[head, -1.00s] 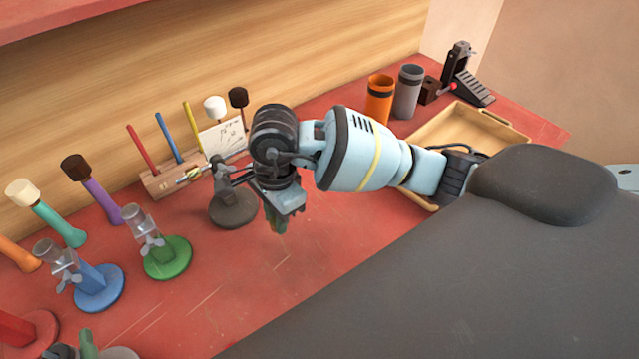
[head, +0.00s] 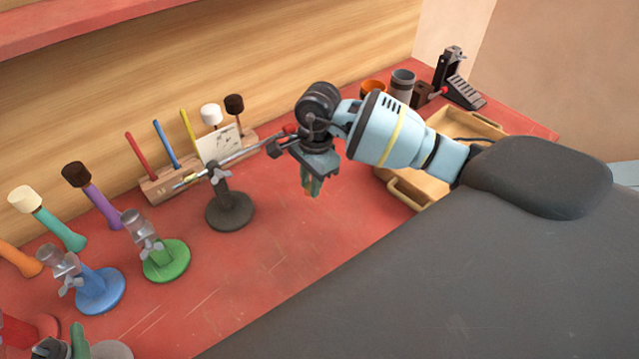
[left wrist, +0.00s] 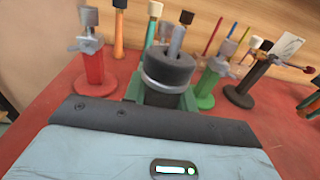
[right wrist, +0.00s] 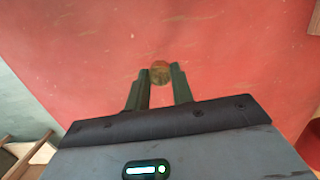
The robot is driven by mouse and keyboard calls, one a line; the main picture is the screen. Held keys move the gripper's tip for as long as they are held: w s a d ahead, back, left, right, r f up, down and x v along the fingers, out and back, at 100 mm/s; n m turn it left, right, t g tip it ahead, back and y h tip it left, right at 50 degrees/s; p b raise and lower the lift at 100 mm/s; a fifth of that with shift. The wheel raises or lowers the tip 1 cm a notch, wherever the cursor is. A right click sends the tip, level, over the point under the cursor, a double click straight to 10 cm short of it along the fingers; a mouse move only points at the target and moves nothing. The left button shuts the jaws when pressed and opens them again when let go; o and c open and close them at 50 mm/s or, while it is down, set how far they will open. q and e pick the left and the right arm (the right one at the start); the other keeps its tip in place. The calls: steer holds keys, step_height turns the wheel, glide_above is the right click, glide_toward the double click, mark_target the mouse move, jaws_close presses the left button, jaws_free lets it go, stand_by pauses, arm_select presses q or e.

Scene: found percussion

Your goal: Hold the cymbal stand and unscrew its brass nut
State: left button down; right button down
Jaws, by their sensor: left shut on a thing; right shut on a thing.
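The cymbal stand (left wrist: 170,72) is a dark, thick cylinder with a pale band and a bare metal rod on top, close up in the left wrist view. My left gripper (left wrist: 163,98) is shut around it; its fingers are largely hidden. In the head view, only a green finger of the left gripper (head: 79,342) shows at the bottom left edge. The brass nut (right wrist: 160,72) is a small round piece between the fingertips of my right gripper (right wrist: 160,76), over bare red bench. In the head view, the right gripper (head: 311,187) points down, well apart from the stand.
Blue (head: 98,288), green (head: 167,260) and dark (head: 230,212) stands line the bench; the dark one carries a sideways rod near my right wrist. Mallets stand behind. A wooden tray (head: 408,192) is at the right, beside cups. The middle front of the bench is clear.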

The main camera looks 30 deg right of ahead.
steer(key=shift+w+d+f, duration=0.1)
steer(key=shift+w+d, duration=0.1)
steer(key=shift+d, duration=0.4)
steer(key=shift+w+d, duration=0.2)
steer(key=shift+d, duration=0.35)
steer(key=shift+w+d+f, duration=0.1)
steer(key=shift+d+f, duration=0.05)
steer(key=shift+f, duration=1.65)
steer(key=shift+f, duration=0.1)
steer(key=shift+f, duration=0.15)
steer(key=c, duration=1.2)
jaws_free()
step_height(320, 180, up, 12)
steer(key=d, duration=0.1)
steer(key=shift+d+r, duration=0.2)
